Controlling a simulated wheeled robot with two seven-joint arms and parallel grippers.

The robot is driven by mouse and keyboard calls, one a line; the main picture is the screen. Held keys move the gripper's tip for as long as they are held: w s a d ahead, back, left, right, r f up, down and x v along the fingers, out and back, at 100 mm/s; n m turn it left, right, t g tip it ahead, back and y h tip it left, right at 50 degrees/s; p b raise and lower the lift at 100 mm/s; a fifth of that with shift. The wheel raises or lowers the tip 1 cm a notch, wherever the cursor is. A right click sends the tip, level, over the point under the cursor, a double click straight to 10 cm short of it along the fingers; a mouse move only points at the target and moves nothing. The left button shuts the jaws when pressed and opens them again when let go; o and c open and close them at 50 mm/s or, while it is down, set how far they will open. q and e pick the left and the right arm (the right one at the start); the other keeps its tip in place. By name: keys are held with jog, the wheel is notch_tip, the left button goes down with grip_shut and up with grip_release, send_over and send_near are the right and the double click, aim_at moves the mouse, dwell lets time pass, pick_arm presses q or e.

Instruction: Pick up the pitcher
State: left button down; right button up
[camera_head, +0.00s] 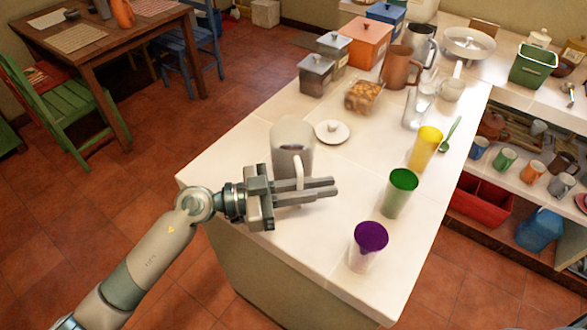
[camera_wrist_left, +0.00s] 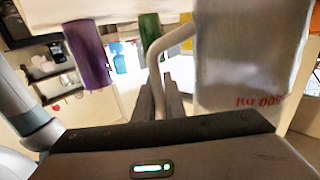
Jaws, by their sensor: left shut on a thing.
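The pitcher (camera_head: 291,135) is a pale grey, tall vessel standing upright on the white counter near its left edge. Its light handle (camera_head: 299,170) faces my left gripper (camera_head: 334,187). The gripper's fingers lie horizontally across the handle, shut on it. In the left wrist view the pitcher's body (camera_wrist_left: 250,55) fills the upper right, with red markings near its lower part. Its handle (camera_wrist_left: 157,75) runs down between the fingers (camera_wrist_left: 160,98). The pitcher's lower part is partly hidden by the gripper in the head view. My right gripper is not in view.
A white lid (camera_head: 332,131) lies just beyond the pitcher. Purple (camera_head: 367,245), green (camera_head: 400,192) and yellow (camera_head: 425,148) cups stand along the right side. A food container (camera_head: 363,96), canisters and a brown jug (camera_head: 397,68) stand farther back. The near counter corner is clear.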

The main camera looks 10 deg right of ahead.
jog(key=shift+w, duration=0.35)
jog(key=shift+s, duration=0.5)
pick_arm(q)
jog(key=shift+r, duration=0.25)
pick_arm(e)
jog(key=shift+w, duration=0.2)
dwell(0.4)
